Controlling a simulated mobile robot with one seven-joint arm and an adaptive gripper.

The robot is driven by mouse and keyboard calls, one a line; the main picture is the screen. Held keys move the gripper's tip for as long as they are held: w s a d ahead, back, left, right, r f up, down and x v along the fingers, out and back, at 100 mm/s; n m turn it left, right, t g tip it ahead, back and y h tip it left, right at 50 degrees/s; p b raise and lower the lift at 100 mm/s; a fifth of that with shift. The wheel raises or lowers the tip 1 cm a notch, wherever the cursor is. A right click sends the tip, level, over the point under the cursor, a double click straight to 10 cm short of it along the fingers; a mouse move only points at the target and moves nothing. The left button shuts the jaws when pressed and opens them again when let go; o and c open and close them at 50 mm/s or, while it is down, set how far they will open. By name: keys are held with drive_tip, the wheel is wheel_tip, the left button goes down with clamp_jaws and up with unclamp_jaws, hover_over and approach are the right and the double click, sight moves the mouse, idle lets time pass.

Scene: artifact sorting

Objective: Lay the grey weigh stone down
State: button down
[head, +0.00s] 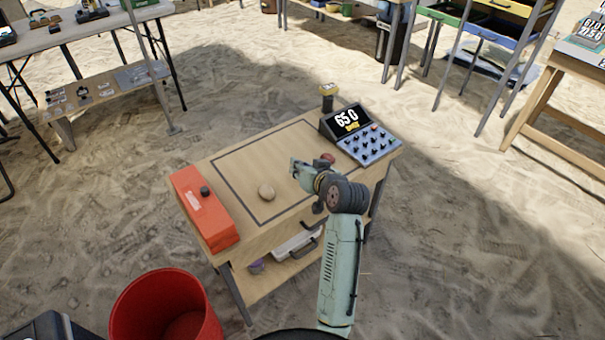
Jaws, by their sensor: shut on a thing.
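My gripper (301,174) is over the wooden table (233,168), above the dark-outlined area on its top. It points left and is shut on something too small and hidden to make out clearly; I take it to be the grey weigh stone. I cannot tell the exact height of my gripper above the top.
An orange-red box (204,211) with a dark knob lies along the table's left edge. A red bucket (165,305) stands on the sand. The outlined area's back left is bare.

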drive_tip(key=shift+f+p, duration=0.3)
drive_tip(key=shift+f, duration=1.45)
drive_tip(key=shift+f, duration=0.1)
drive_tip(key=c, duration=1.6)
unclamp_jaws()
drive_tip(key=shift+r, duration=0.25)
drive_tip(key=b+v, duration=0.1)
drive_tip(key=v, duration=1.1)
drive_tip(key=shift+b, duration=0.4)
